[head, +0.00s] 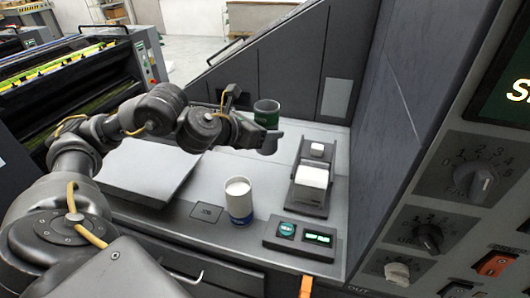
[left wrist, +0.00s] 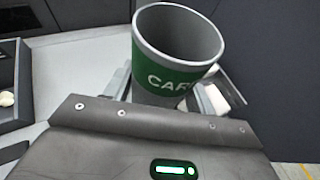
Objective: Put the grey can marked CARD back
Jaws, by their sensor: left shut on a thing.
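The grey can (head: 266,106) has a green band and is open at the top. In the left wrist view the can (left wrist: 181,72) shows the letters "CAR" on its band, and the rest of the word is cut off by the curve. My left gripper (head: 264,128) is shut on the can, with a finger on either side of it. The can looks upright in the head view. Its lower part is hidden behind the gripper, so I cannot tell whether it touches the counter. My right gripper is not in view.
A white container with a blue base (head: 240,205) stands on the grey counter (head: 218,170). To its right are a small device with a white block (head: 312,178) and a box with green displays (head: 300,238). A panel with knobs (head: 430,236) rises at the right.

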